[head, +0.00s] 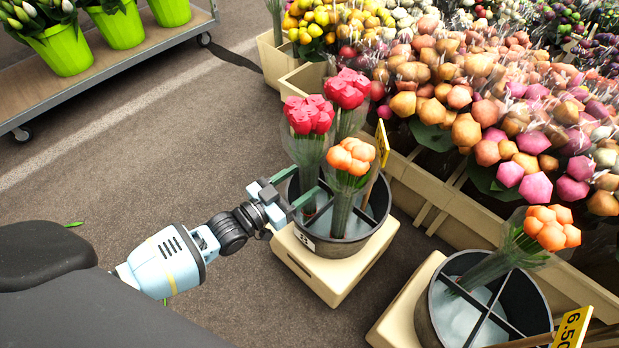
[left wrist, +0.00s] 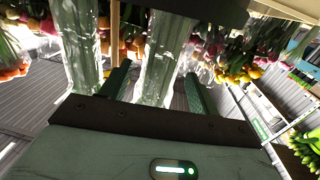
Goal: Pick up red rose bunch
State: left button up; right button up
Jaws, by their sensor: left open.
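Two red rose bunches in clear wrap, a front one (head: 308,115) and a back one (head: 348,88), stand upright in a divided dark bucket (head: 383,215). An orange bunch (head: 351,158) stands in the same bucket. My left gripper (head: 305,188) is at the bucket's left rim, open, its fingers reaching to the front red bunch's stems. In the left wrist view, wrapped stems (left wrist: 163,60) show between the open fingers (left wrist: 158,88); more wrapped stems (left wrist: 83,55) are left of them. The flower heads are out of that view. My right gripper is not in view.
The bucket stands on a cream crate (head: 325,277). A second bucket (head: 428,325) with an orange bunch (head: 551,228) is at lower right, near a yellow price sign (head: 572,328). Dense flower crates fill the right. A trolley (head: 110,65) with green pots is upper left. Floor at left is clear.

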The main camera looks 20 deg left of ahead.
aim_at(302, 182)
pick_arm(q)
jog(key=b+x, duration=0.1)
jog(key=x, duration=0.3)
jog(key=shift+s+d+b, duration=0.1)
jog(key=shift+b, duration=0.2)
jog(key=shift+w+d+r, duration=0.1)
jog(key=shift+w+d, duration=0.15)
jog(key=shift+w, duration=0.35)
jog(key=shift+c, duration=0.2)
jog(key=shift+c, duration=1.2)
jog(key=shift+r, duration=0.1)
jog(key=c, duration=1)
